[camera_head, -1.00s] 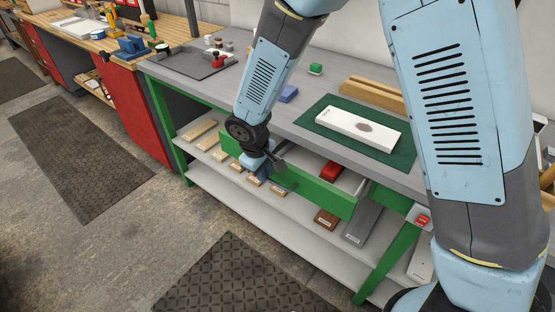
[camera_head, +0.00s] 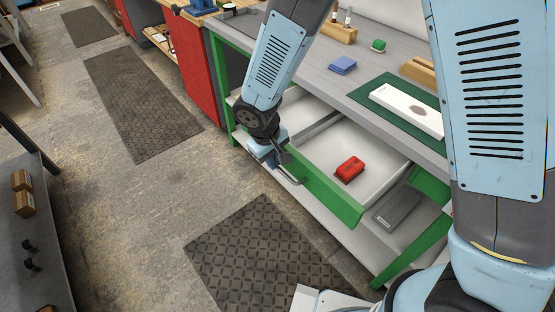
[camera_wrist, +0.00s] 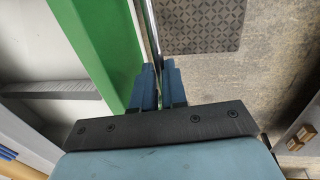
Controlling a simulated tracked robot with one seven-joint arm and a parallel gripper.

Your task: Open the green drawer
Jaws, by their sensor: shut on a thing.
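The green drawer (camera_head: 334,199) under the grey workbench stands well pulled out, and its pale inside shows. A red block (camera_head: 350,169) lies in it. My gripper (camera_head: 286,172) is at the drawer's front, at its left part. In the wrist view the blue fingers of my gripper (camera_wrist: 159,84) are close together around a thin metal handle (camera_wrist: 153,32) that runs beside the green front (camera_wrist: 105,45). The gripper is shut on this handle. The contact itself is partly hidden by the fingers.
A dark floor mat (camera_head: 265,255) lies in front of the bench. On the bench top are a green mat (camera_head: 398,122) with a white block (camera_head: 408,108), and a blue block (camera_head: 343,65). A grey shelf (camera_head: 45,225) stands at the left. Open floor lies between.

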